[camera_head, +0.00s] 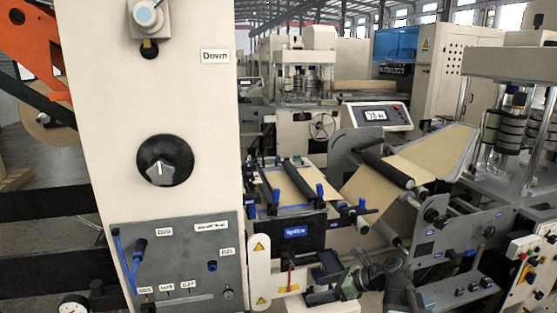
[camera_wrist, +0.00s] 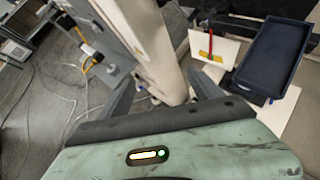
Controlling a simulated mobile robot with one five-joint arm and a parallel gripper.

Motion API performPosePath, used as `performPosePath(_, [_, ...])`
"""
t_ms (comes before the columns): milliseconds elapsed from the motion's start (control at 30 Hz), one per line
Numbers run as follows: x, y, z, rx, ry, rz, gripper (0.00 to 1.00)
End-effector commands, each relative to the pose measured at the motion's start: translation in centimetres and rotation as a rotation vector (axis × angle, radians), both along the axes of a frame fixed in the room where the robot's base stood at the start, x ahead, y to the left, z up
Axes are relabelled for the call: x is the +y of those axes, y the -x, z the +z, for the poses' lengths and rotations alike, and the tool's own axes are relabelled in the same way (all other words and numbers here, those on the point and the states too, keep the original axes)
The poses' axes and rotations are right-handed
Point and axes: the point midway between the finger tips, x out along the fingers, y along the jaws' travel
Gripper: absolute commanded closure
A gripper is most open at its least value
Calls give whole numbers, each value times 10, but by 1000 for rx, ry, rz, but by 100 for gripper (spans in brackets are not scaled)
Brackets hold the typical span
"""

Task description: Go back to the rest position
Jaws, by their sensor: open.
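My gripper shows in the wrist view (camera_wrist: 165,88) with its two dark fingers spread apart and nothing between them. Past the fingers stand a pale machine column (camera_wrist: 150,45) and, further right, a dark blue tray (camera_wrist: 275,55). In the head view my arm is at the lower middle right, in front of the unwind machine and near a small dark tray (camera_head: 327,268). The fingertips are hard to make out there. Whether the fingers touch anything cannot be told.
A large pale panel (camera_head: 155,100) with a black knob (camera_head: 165,160) fills the left. Below it is a grey plate (camera_head: 190,250) with blue hoses. A kraft web (camera_head: 430,155) and rollers stand at right. Cables (camera_wrist: 60,85) lie on the floor.

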Motion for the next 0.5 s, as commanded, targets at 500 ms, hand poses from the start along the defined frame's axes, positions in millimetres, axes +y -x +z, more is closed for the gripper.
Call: performPosePath(500, [-38, 91, -86, -627, 957, 1826, 25])
